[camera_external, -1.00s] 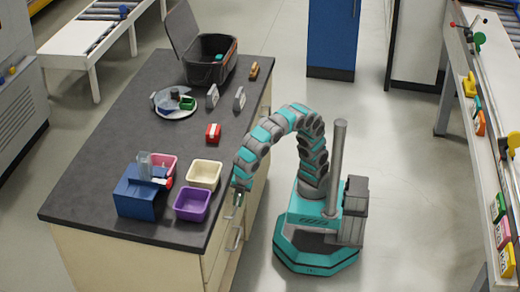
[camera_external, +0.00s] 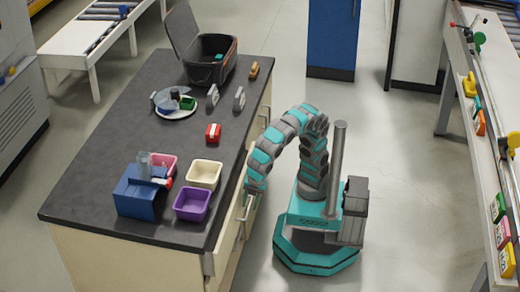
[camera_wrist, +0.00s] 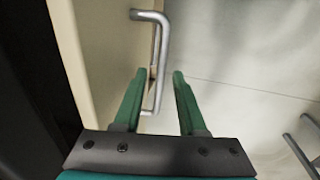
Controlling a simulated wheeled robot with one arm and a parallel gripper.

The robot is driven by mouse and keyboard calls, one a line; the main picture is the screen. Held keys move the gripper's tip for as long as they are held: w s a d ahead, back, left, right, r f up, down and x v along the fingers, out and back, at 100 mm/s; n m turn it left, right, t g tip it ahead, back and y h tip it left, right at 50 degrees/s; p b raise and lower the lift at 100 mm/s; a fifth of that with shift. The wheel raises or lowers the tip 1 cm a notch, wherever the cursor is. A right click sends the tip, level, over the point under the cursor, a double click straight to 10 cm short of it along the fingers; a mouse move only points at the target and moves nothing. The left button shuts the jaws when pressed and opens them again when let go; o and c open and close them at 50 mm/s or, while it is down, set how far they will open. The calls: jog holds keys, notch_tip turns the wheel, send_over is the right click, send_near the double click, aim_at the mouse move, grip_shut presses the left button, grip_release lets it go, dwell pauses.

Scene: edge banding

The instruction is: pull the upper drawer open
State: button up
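The upper drawer's cream front (camera_external: 228,232) stands out a little from the cabinet under the dark worktop. My arm comes down over it, and my gripper (camera_external: 250,192) is at the drawer's bar handle; its fingers are small and partly hidden there. In the wrist view, my gripper (camera_wrist: 158,73) has its two green fingers apart. The grey metal handle (camera_wrist: 162,45) passes between them, closer to the left finger, with a clear gap to the right one. The cream drawer front (camera_wrist: 105,45) lies to its left.
The worktop (camera_external: 120,110) carries purple (camera_external: 192,204) and cream bins, a blue box (camera_external: 140,195), a plate and a black case. Another metal handle (camera_wrist: 300,150) shows at lower right in the wrist view. The floor right of the counter is open around my base.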

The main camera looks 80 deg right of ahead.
jog(key=shift+r, duration=0.1)
jog(key=shift+s+r, duration=0.25)
jog(key=shift+r, duration=1)
jog(key=shift+s+r, duration=0.2)
jog(key=shift+r, duration=1)
jog(key=shift+s+r, duration=0.25)
jog(key=shift+r, duration=1)
